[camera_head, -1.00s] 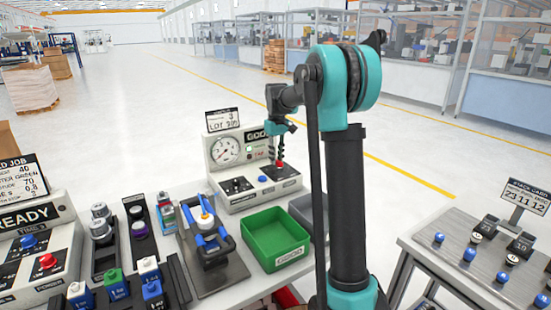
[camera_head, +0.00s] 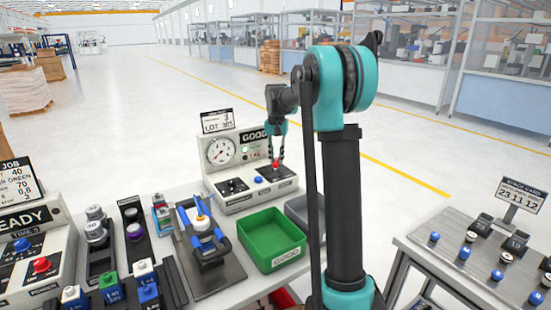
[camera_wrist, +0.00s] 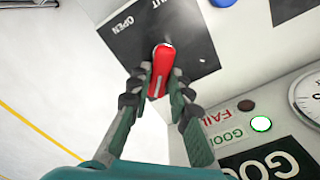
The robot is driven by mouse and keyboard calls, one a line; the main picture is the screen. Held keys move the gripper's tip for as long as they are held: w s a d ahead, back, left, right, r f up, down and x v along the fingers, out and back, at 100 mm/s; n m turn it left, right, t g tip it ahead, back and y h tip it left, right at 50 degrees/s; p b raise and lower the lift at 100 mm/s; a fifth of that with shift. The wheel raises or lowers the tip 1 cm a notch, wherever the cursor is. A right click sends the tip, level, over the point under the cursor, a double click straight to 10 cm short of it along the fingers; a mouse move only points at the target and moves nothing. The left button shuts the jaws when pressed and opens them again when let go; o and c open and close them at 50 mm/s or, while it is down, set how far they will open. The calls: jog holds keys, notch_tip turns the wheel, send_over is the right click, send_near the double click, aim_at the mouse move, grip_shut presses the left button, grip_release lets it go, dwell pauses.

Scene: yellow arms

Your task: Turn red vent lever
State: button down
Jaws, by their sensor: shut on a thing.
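The red vent lever (camera_wrist: 162,68) sits on a black plate (camera_wrist: 195,50) with an OPEN label, on top of the white test unit. In the wrist view my gripper (camera_wrist: 160,88) has one finger on each side of the lever and is shut on it. The lever's near end lies between the fingertips. In the head view my gripper (camera_head: 277,158) reaches straight down to the lever (camera_head: 276,164). The lever's exact angle is too small to tell there.
The test unit carries a round gauge (camera_head: 221,150), a GOOD sign (camera_head: 254,135), a blue button (camera_head: 258,180) and a lit green lamp (camera_wrist: 261,123). A green bin (camera_head: 272,238) and a blue-handled clamp fixture (camera_head: 203,238) stand in front of it.

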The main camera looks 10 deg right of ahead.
aim_at(277, 160)
jog(key=shift+d+m, duration=0.1)
jog(key=shift+m, duration=0.2)
dwell(0.4)
jog(key=c, duration=1.4)
grip_release()
jog(key=shift+r, duration=0.1)
notch_tip(277, 160, up, 12)
jog(key=shift+s, duration=0.1)
